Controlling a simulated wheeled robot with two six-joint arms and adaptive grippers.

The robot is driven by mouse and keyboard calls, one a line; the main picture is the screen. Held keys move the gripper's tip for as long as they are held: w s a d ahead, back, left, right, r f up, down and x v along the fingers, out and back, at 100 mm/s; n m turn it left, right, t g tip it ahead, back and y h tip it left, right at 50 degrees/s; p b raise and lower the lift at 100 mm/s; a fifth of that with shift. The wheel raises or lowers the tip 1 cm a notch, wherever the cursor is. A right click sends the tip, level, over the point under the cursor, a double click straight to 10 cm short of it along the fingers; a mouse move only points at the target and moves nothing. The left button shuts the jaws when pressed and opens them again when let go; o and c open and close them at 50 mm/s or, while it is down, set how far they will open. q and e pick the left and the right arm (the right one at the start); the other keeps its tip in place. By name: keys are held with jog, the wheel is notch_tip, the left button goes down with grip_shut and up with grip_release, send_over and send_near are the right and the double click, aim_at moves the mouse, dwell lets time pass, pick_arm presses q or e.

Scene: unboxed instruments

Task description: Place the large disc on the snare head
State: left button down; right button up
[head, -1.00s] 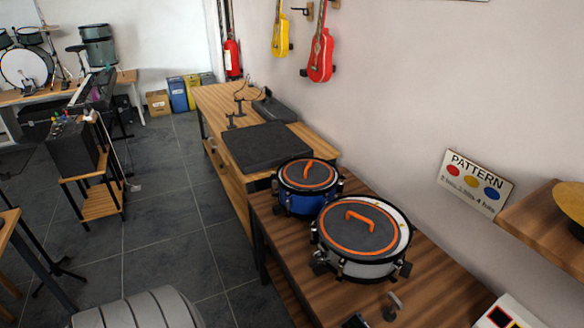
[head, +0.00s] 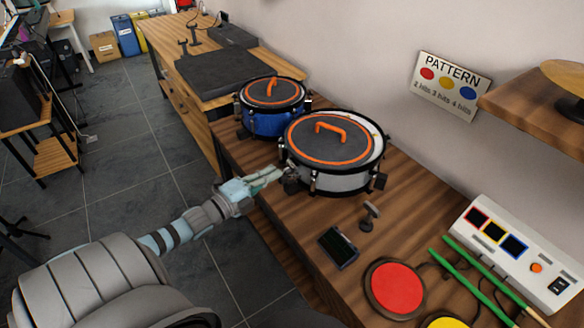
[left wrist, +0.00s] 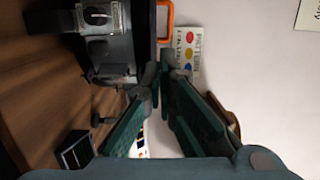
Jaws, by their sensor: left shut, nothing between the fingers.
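The large disc (head: 350,148) is dark grey with an orange rim and an orange arched handle (head: 331,126). It lies on top of the white snare drum (head: 343,184), set toward the left, with a strip of white head (head: 376,137) bare at the right. My left gripper (head: 278,174) is shut and empty beside the snare's left side, below disc height; contact with the drum is unclear. In the left wrist view its green fingers (left wrist: 158,82) point up toward the orange handle (left wrist: 166,18), with the drum side at upper left. My right gripper is not in view.
A blue drum (head: 272,121) with a smaller orange-rimmed disc (head: 273,91) stands behind the snare. A small stand (head: 370,216), a dark box (head: 338,247), a red pad (head: 395,287) and green sticks (head: 470,270) lie in front. A wooden shelf (head: 530,112) juts from the right wall.

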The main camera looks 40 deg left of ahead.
aim_at(300, 158)
pick_arm(q)
jog(key=w+b, duration=0.1)
jog(key=w, duration=0.1)
jog(key=w+b, duration=0.2)
jog(key=w+d+b, duration=0.1)
jog(key=w+b, duration=0.1)
jog(key=shift+w+f, duration=0.25)
jog(key=shift+w, duration=0.15)
jog(key=shift+w+r, duration=0.2)
jog(key=shift+w, duration=0.4)
